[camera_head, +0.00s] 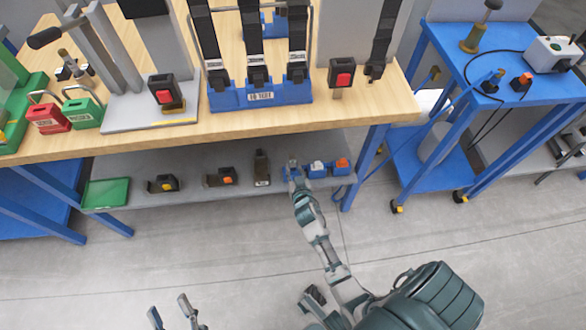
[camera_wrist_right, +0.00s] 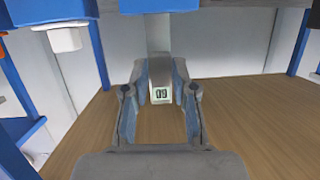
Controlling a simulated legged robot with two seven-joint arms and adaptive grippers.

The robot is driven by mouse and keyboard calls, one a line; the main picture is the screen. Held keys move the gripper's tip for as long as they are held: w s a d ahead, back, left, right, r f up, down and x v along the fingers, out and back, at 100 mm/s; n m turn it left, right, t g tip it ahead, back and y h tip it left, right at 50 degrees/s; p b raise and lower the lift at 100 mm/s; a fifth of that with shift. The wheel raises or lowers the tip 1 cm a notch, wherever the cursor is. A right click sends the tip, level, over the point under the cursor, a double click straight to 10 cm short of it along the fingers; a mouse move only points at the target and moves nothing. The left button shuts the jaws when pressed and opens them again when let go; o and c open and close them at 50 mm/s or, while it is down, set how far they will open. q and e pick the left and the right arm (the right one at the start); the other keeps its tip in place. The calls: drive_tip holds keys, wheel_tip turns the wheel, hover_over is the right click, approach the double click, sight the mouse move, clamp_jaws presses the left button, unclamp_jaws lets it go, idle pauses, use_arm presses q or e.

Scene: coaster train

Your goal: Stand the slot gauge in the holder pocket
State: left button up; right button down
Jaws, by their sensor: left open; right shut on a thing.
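The blue holder (camera_head: 328,174) is at the right end of the grey lower shelf, with a white piece (camera_head: 317,165) and an orange piece (camera_head: 342,163) in it. My right gripper (camera_head: 293,164) is at the holder's left end. In the right wrist view, my right gripper (camera_wrist_right: 160,95) is shut on the pale grey slot gauge (camera_wrist_right: 159,40), which has a small numbered label. The gauge's far end meets the blue holder (camera_wrist_right: 158,5) in that picture; whether it is inside a pocket I cannot tell. My left gripper (camera_head: 171,312) is open and empty, low over the floor.
The wooden tabletop (camera_head: 230,128) overhangs the shelf (camera_head: 215,193). Several dark tools and a green tray (camera_head: 107,193) lie along the shelf, left of the holder. A blue table leg (camera_head: 364,168) stands close to its right. A blue cart is further right.

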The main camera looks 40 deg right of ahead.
use_arm(q)
drive_tip(key=shift+f+g+b, duration=0.3)
drive_tip(key=shift+f+b, duration=0.75)
drive_tip(key=shift+f, duration=0.65)
use_arm(e)
drive_tip(key=shift+f, duration=1.4)
drive_tip(key=c, duration=1)
unclamp_jaws()
drive_tip(key=shift+r, duration=0.1)
drive_tip(key=shift+o, duration=0.8)
drive_tip(key=v, duration=0.7)
drive_tip(key=shift+s, duration=0.15)
drive_tip(key=shift+a, duration=0.1)
